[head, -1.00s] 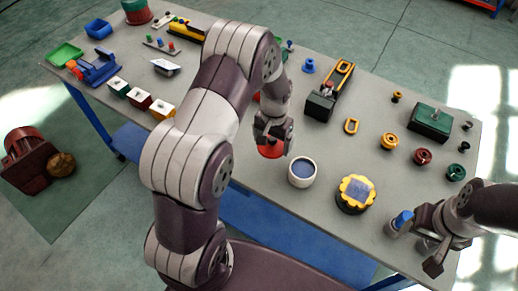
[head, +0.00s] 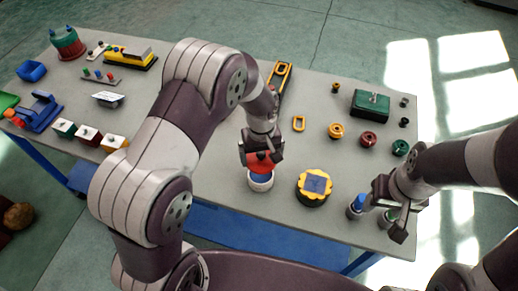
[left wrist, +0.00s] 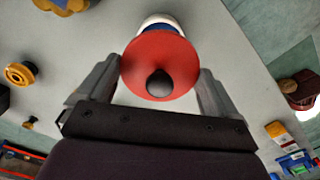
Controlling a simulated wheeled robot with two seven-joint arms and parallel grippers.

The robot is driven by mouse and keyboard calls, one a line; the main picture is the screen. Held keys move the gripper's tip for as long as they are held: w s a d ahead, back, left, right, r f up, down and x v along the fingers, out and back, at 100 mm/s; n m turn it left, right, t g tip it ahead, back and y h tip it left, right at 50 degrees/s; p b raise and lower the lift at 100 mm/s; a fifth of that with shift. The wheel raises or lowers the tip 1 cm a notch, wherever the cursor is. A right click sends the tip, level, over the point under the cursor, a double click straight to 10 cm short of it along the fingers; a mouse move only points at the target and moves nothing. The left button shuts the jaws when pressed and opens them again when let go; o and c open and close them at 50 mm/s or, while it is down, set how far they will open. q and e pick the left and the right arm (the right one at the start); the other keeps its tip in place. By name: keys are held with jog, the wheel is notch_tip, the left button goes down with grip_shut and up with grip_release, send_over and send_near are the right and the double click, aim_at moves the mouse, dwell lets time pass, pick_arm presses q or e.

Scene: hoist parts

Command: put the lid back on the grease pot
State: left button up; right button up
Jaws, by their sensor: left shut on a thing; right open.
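The red lid (head: 262,165) with a black knob is held in my left gripper (head: 261,153). In the left wrist view the lid (left wrist: 150,55) sits between the two fingers (left wrist: 158,85). The white grease pot (head: 260,183) stands on the table right below the lid, partly hidden by it. In the left wrist view the pot's white rim (left wrist: 158,19) and some blue show past the lid's far edge, so the lid is not squarely over it. I cannot tell whether they touch. My right gripper (head: 392,214) is open at the table's right front edge.
A yellow scalloped piece with a blue top (head: 314,186) stands just right of the pot. A blue-topped bottle (head: 357,204) is beside my right gripper. Several knobs and a green box (head: 370,104) lie at the back right.

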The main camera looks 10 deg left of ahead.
pick_arm(q)
jog(key=shift+f+b, duration=2.3)
jog(key=shift+f, duration=0.8)
jog(key=shift+r+p, duration=0.15)
jog(key=shift+p, duration=0.2)
jog(key=shift+f, duration=0.25)
jog(key=o, duration=0.8)
jog(key=shift+r, duration=0.15)
